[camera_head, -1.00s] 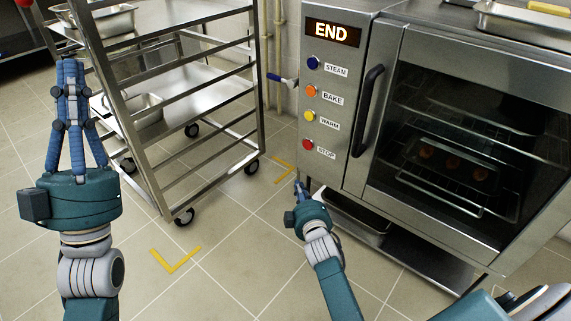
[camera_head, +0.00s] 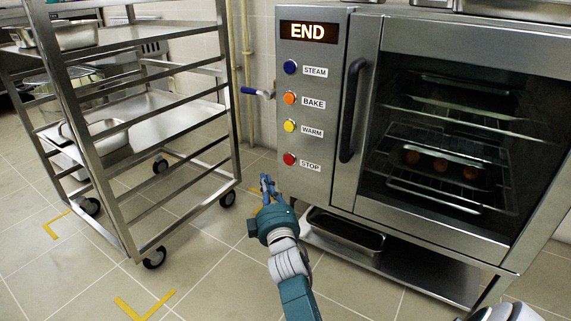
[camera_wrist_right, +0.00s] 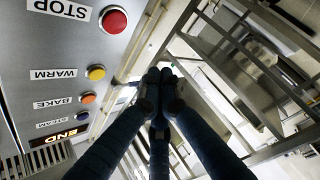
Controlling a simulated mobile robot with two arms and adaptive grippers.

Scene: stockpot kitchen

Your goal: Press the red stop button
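The red stop button (camera_head: 289,159) is the lowest of the buttons on the oven's control panel, with a "STOP" label to its right. It also shows in the right wrist view (camera_wrist_right: 114,20), near the top. My right gripper (camera_head: 266,181) is just below and left of the red button in the head view, apart from the panel. In the right wrist view its fingertips (camera_wrist_right: 160,76) are drawn together with nothing between them. My left gripper is out of the head view.
The oven (camera_head: 358,180) has a display reading "END", a dark door handle (camera_head: 352,110) and a tray inside. Other buttons sit above the red one: yellow (camera_head: 289,126), orange (camera_head: 289,98), blue (camera_head: 290,67). A wheeled rack (camera_head: 131,222) stands at left. Floor between is free.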

